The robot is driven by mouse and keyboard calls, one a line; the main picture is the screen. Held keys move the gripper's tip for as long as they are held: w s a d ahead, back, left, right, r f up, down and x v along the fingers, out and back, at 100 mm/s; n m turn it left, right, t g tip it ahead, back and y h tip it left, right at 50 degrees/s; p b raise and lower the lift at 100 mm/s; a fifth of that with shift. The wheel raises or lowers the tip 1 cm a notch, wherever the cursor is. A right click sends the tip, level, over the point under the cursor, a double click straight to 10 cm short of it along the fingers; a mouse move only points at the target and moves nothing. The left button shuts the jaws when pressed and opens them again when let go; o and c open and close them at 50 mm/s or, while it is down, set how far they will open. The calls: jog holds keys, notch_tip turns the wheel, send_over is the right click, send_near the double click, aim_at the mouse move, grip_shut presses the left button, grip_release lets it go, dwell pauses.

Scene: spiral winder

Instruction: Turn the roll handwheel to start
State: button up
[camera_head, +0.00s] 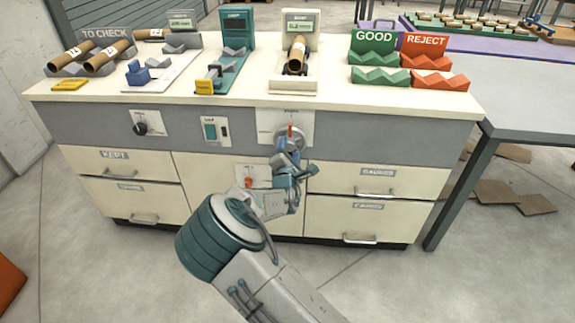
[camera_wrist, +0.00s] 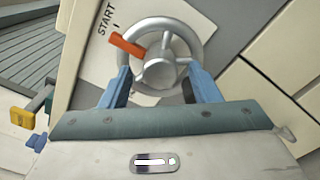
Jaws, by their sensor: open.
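The roll handwheel (camera_wrist: 193,41) is a silver spoked wheel with an orange pointer (camera_wrist: 127,46) on it. It is mounted on a white plate marked START (camera_wrist: 107,20) in the wrist view. The pointer lies to the left of the hub, a little away from the START mark. In the head view the handwheel (camera_head: 290,137) sits on the grey front panel, partly hidden by my arm. My gripper (camera_wrist: 162,84) is open, with its blue fingers on either side of the wheel's lower part. I cannot tell whether they touch the rim.
A black knob (camera_head: 140,129) and a switch box (camera_head: 210,131) are on the same panel to the left. Above, the bench top holds brown tubes (camera_head: 103,57), gauges and the GOOD (camera_head: 373,41) and REJECT (camera_head: 425,45) racks. Drawers (camera_head: 370,178) lie below.

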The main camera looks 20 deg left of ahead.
jog(key=p+v, duration=0.1)
jog(key=v, duration=1.2)
jog(key=d+r+m+g+h+p, duration=0.25)
jog(key=d+m+g+p, duration=0.2)
jog(key=d+m, duration=0.4)
jog(key=d+r+m+g+h+p, duration=0.1)
jog(key=d+r+m+g+p, duration=0.3)
jog(key=d+m, duration=0.4)
jog(key=s+d+r+m+g+p, duration=0.6)
jog(key=s+d+r+m, duration=0.5)
jog(key=s+d+r, duration=0.8)
jog(key=s+r+h+p, duration=0.1)
jog(key=s+r+p, duration=0.1)
jog(key=s+r, duration=0.1)
jog(key=shift+s+d+r+m, duration=0.35)
jog(key=shift+s+r, duration=0.05)
jog(key=shift+r, duration=0.2)
